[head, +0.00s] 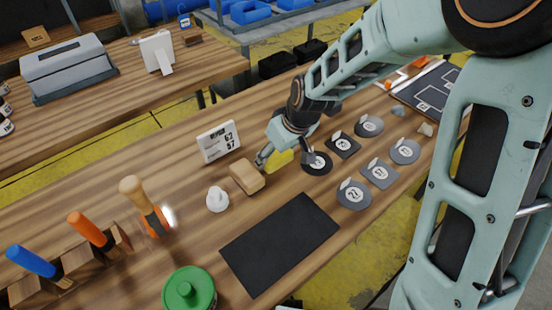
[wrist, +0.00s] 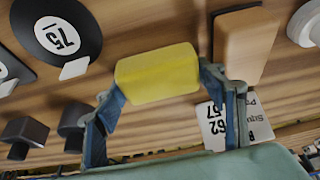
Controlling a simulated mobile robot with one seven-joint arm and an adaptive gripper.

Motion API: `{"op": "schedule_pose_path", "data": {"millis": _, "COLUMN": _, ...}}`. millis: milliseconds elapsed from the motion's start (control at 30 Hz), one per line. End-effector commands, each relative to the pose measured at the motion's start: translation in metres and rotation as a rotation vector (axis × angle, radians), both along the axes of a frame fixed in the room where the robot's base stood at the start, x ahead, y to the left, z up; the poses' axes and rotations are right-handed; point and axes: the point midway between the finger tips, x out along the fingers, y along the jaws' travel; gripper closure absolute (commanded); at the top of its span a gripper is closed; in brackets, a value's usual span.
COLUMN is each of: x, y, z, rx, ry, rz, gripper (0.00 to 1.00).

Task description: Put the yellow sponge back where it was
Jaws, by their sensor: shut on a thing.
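My gripper (head: 282,158) is shut on the yellow sponge (head: 278,163) over the wooden table (head: 185,255). In the wrist view the sponge (wrist: 157,74) sits between the two fingertips of my gripper (wrist: 160,82). I cannot tell whether its underside touches the table. A black round disc (head: 318,163) lies just right of the gripper.
A white number card (head: 219,142) stands behind the block. A white knob-shaped piece (head: 217,199) stands left of it. A bare black mat (head: 280,243) lies in front. Several numbered plates (head: 354,194) are at right. A green-lidded container (head: 189,289) and handled tools (head: 88,229) are at front left.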

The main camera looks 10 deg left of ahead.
Motion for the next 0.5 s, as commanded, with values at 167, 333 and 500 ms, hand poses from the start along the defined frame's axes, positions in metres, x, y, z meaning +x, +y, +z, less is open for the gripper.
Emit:
{"op": "schedule_pose_path", "data": {"millis": 167, "x": 0.0003, "y": 0.0001, "z": -0.0027, "rx": 0.0, "ry": -0.001, "rz": 0.0, "gripper": 0.58}}
{"op": "schedule_pose_path", "data": {"millis": 333, "x": 0.0001, "y": 0.0001, "z": -0.0045, "rx": 0.001, "ry": -0.001, "rz": 0.0, "gripper": 0.58}}
{"op": "schedule_pose_path", "data": {"millis": 500, "x": 0.0, "y": 0.0001, "z": -0.006, "rx": 0.001, "ry": -0.001, "rz": 0.0, "gripper": 0.28}}
